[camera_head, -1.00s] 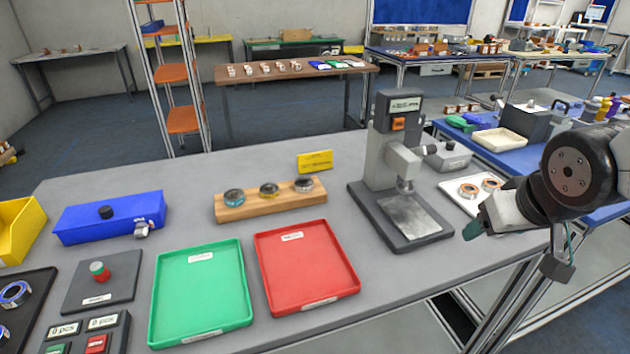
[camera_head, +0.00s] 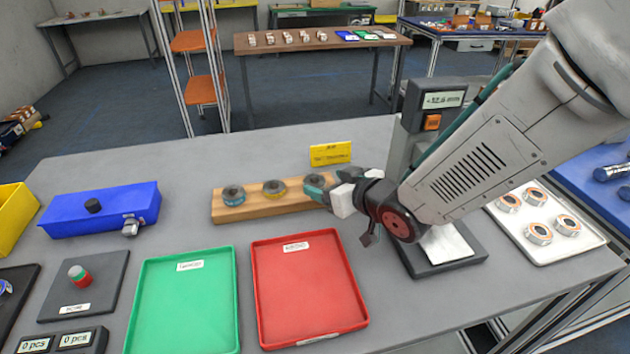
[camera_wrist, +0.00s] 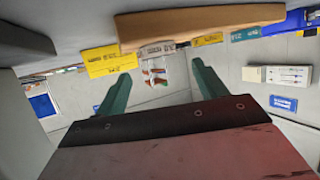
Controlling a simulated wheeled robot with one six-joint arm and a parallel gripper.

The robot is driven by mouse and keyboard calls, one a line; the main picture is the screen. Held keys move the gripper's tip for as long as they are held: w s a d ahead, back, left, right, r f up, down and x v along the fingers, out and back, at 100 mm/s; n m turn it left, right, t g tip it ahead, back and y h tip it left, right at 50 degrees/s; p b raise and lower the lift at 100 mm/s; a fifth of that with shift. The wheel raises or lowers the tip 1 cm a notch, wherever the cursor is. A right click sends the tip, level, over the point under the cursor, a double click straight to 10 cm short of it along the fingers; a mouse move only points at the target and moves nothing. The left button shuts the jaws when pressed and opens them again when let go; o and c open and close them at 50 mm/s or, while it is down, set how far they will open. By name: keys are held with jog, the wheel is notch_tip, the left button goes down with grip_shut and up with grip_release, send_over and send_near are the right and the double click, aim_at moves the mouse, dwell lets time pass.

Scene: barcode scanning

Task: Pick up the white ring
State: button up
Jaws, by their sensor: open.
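A yellow sign (camera_head: 331,154) stands behind the block. A green tray (camera_head: 185,305) and a red tray (camera_head: 310,290) lie in front. A press-like device (camera_head: 435,100) stands at right, partly behind my arm. A white tray (camera_head: 517,232) with several copper-toned rings is farther right.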

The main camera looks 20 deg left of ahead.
aim_at(314, 180)
jog(key=x, duration=0.4)
jog(key=shift+w+a+f, duration=0.1)
jog(key=shift+a+f, duration=0.05)
jog(key=shift+f, duration=0.2)
jog(key=c, duration=1.2)
jog(key=shift+r, duration=0.1)
jog(key=shift+c, duration=0.2)
